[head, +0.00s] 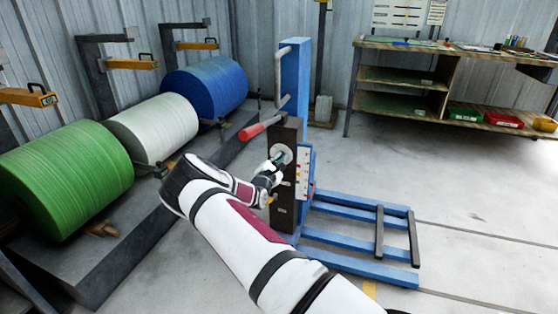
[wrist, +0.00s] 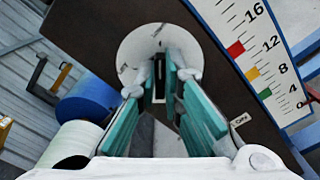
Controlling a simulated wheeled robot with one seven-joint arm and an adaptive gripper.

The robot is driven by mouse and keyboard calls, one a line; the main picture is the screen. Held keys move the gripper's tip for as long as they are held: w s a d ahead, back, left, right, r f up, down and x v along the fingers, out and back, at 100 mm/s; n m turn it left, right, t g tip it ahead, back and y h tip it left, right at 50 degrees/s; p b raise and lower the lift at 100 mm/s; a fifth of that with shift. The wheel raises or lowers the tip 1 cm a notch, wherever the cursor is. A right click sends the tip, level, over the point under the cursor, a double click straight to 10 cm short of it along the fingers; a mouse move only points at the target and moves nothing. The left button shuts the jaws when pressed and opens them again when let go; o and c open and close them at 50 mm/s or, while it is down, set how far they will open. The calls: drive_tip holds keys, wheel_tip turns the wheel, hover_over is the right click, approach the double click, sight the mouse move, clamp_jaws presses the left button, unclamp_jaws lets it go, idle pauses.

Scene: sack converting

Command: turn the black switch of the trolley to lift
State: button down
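The trolley (head: 296,75) is a blue upright frame with a dark brown panel (head: 283,213) on its column. A round white dial plate (wrist: 130,50) sits on this panel, with small marks too small to read. The black switch (wrist: 160,78) stands at the middle of the plate, roughly upright in the wrist view. My gripper (wrist: 162,85) is at the plate, its teal finger pads on either side of the switch. The pads are close to the switch, but I cannot tell whether they press on it. In the head view my gripper (head: 276,162) covers the switch.
A scale (wrist: 262,55) with coloured marks is beside the panel. A red-gripped handle (head: 258,127) sticks out above my wrist. Green (head: 65,180), white (head: 155,130) and blue (head: 207,88) rolls stand at left. A workbench (head: 452,80) is at the back right.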

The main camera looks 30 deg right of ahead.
drive_tip(key=shift+n+p, duration=0.3)
drive_tip(key=shift+w+a+f+n+p, duration=0.1)
drive_tip(key=shift+n+p, duration=0.6)
drive_tip(key=shift+n, duration=2.2)
drive_tip(key=shift+w+a+n+p, duration=0.15)
drive_tip(key=shift+n+p, duration=0.55)
drive_tip(key=shift+n, duration=2.2)
drive_tip(key=shift+w+a+f+n+p, duration=0.1)
drive_tip(key=shift+n+p, duration=0.6)
drive_tip(key=shift+n, duration=2.2)
drive_tip(key=c, duration=1.7)
unclamp_jaws()
drive_tip(key=shift+r, duration=0.1)
drive_tip(key=v, duration=1.2)
